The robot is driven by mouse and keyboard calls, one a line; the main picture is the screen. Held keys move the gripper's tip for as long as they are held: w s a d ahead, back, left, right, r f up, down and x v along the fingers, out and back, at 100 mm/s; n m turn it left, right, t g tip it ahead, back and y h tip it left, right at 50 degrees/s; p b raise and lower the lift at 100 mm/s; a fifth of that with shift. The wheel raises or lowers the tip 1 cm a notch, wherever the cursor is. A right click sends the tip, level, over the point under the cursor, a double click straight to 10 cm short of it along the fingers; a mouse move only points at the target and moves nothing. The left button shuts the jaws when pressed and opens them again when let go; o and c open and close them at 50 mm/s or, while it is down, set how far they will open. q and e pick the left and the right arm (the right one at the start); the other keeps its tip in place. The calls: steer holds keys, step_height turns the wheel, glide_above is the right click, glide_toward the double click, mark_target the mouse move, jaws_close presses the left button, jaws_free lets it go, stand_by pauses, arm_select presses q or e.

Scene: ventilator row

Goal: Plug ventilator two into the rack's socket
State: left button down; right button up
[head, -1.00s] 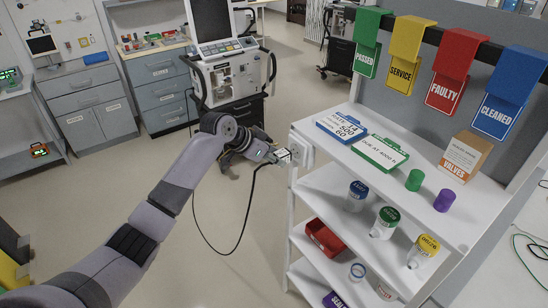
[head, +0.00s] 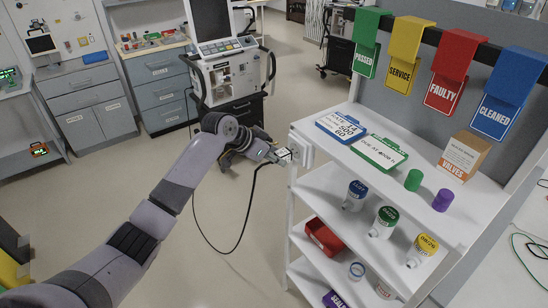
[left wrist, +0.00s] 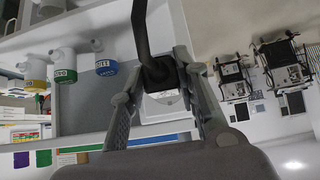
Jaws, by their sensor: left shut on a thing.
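My left gripper (head: 284,156) is shut on the black plug (left wrist: 160,72) at the left end of the white rack (head: 330,190). The white socket (head: 303,154) is on the rack's end, right at the gripper's tips; its plate (left wrist: 166,106) shows behind the plug in the left wrist view. The plug is at the socket face, but I cannot tell whether it is seated. Its black cable (head: 247,215) hangs in a loop to the floor and runs back toward a ventilator (head: 228,75) on a dark cart. My right gripper is not in view.
The rack holds cards, a valves box (head: 464,156), small cups and labelled bottles (head: 355,195), with a red bin (head: 324,237) below. Coloured tags hang above. Grey cabinets (head: 92,105) line the back. The floor left of the rack is clear except for the cable.

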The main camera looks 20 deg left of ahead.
arm_select(q)
steer(key=shift+w+d, duration=0.65)
steer(key=shift+w, duration=0.15)
steer(key=shift+w+r, duration=0.1)
steer(key=shift+r, duration=0.15)
stand_by(1.0)
steer(key=c, duration=1.7)
jaws_free()
steer(key=shift+d, duration=0.1)
steer(key=o, duration=0.5)
steer(key=shift+w+d+f, duration=0.15)
steer(key=shift+f, duration=0.1)
steer(key=shift+o, duration=0.4)
steer(key=shift+a, duration=0.2)
steer(key=shift+s, duration=0.2)
